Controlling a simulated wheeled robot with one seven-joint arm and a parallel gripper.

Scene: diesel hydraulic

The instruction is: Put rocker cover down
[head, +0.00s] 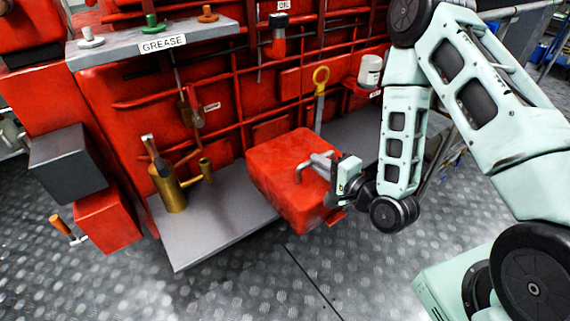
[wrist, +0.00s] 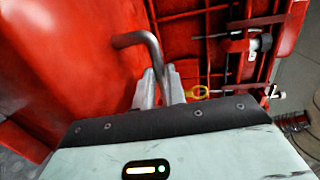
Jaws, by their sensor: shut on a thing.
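The rocker cover is a red, box-shaped part (head: 290,165) with a grey bent metal handle (head: 313,161) on its near side. My gripper (head: 334,172) is shut on that handle. In the wrist view my gripper's fingertips (wrist: 158,90) close around the bent handle, and the red cover (wrist: 60,60) fills the left side. The cover is at the grey shelf (head: 225,228), right of the brass oil can, and its right part extends past the shelf's front edge. I cannot tell whether its underside touches the shelf.
A brass oil can (head: 170,188) stands on the shelf's left part. The shelf between can and cover is bare. The red engine wall (head: 130,110) rises behind, with a yellow ring-topped dipstick (head: 320,78) and a white-capped canister (head: 370,70). A grey box (head: 68,160) is at left.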

